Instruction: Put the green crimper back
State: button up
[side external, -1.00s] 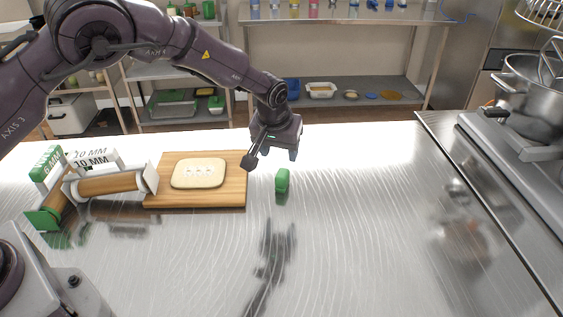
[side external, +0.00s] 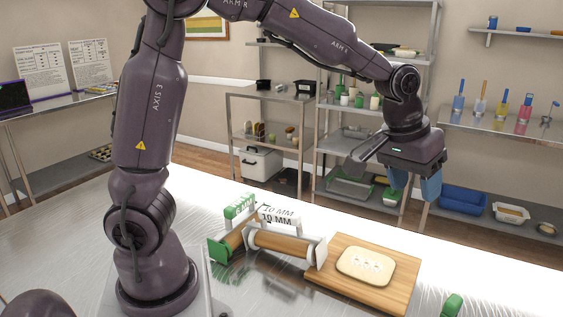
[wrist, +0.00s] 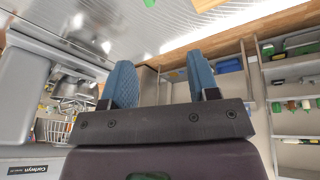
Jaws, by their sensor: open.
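The green crimper (side external: 452,305) appears as a small green piece on the steel worktop, right of the wooden board, cut off by the bottom edge of the side view. A small green patch at the top edge of the wrist view (wrist: 149,3) looks like the same thing. My gripper (side external: 415,182) is open and empty. It is raised above the worktop, over the far side beyond the board, clear of the crimper. In the wrist view, its two blue fingers (wrist: 162,82) stand wide apart with nothing between them.
The wooden board (side external: 340,290) carries a flat piece of dough (side external: 365,267). Left of it lie a rolling pin (side external: 283,246) and green and white blocks marked in millimetres. Shelves and a blue bin (side external: 464,200) stand behind the worktop.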

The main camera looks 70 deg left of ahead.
jog(key=s+a+r+m+t, duration=0.1)
jog(key=s+r, duration=0.1)
jog(key=s, duration=0.9)
jog(key=s+a+r+m, duration=0.2)
jog(key=s, duration=0.9)
jog(key=shift+r+t+y, duration=0.3)
jog(key=shift+r+t, duration=0.05)
jog(key=shift+t, duration=0.05)
jog(key=shift+a, duration=0.1)
